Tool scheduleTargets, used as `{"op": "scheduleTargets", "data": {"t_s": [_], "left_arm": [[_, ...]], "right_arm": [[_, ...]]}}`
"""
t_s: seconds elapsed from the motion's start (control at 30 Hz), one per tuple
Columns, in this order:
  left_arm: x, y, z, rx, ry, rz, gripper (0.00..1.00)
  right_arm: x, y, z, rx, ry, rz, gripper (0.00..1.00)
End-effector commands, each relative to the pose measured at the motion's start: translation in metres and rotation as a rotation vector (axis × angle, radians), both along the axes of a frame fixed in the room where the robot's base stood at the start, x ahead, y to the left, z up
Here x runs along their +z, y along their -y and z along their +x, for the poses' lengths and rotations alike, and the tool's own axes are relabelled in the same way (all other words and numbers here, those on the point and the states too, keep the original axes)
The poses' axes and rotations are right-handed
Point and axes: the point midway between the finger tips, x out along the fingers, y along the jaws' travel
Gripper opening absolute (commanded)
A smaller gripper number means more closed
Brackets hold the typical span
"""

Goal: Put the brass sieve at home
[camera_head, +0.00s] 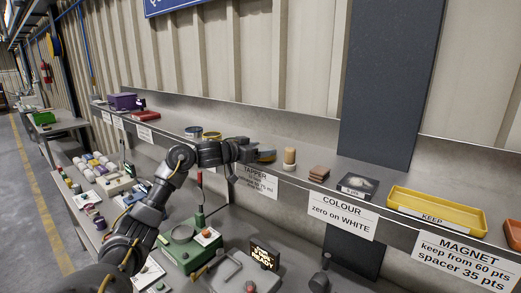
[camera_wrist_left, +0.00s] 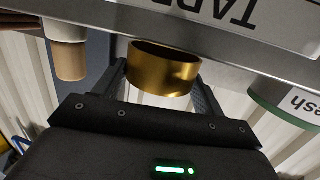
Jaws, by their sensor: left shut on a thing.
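My left gripper (camera_head: 262,153) reaches in from the left to the shelf, above the TAPPER label. In the left wrist view its two fingers (camera_wrist_left: 164,88) are shut on the brass sieve (camera_wrist_left: 165,68), a short gold ring held between them. In the head view only a small brassy bit of the sieve (camera_head: 267,155) shows at the gripper. I cannot tell whether the sieve touches the shelf. My right gripper is in neither view.
Round tins (camera_head: 211,136) stand left. A green-rimmed mesh item (camera_wrist_left: 285,106) shows in the wrist view.

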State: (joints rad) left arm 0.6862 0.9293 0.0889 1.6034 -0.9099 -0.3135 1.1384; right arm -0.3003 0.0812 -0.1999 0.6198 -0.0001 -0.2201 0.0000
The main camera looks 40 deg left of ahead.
Motion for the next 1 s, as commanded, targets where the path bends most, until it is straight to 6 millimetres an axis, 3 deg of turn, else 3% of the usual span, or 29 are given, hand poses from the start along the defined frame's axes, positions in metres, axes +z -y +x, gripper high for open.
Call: {"op": "scheduleTargets", "data": {"t_s": [0.33, 0.37, 0.53, 0.83, 1.0], "left_arm": [[-0.01, 0.0, 0.0, 0.0, 0.002, 0.0, 0.45], [-0.009, 0.0, 0.0, 0.0, 0.003, -0.001, 0.74], [-0.009, 0.0, 0.0, 0.0, 0.002, 0.0, 0.96], [-0.01, -0.001, -0.002, 0.0, 0.0, 0.0, 0.96], [-0.011, -0.005, -0.022, 0.0, 0.002, 0.005, 0.96]], "right_arm": [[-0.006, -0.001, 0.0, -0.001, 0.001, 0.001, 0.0], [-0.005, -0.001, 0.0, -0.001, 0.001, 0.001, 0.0], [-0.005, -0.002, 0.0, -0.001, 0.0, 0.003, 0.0], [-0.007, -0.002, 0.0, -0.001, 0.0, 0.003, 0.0], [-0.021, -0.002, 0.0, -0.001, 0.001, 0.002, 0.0]]}}
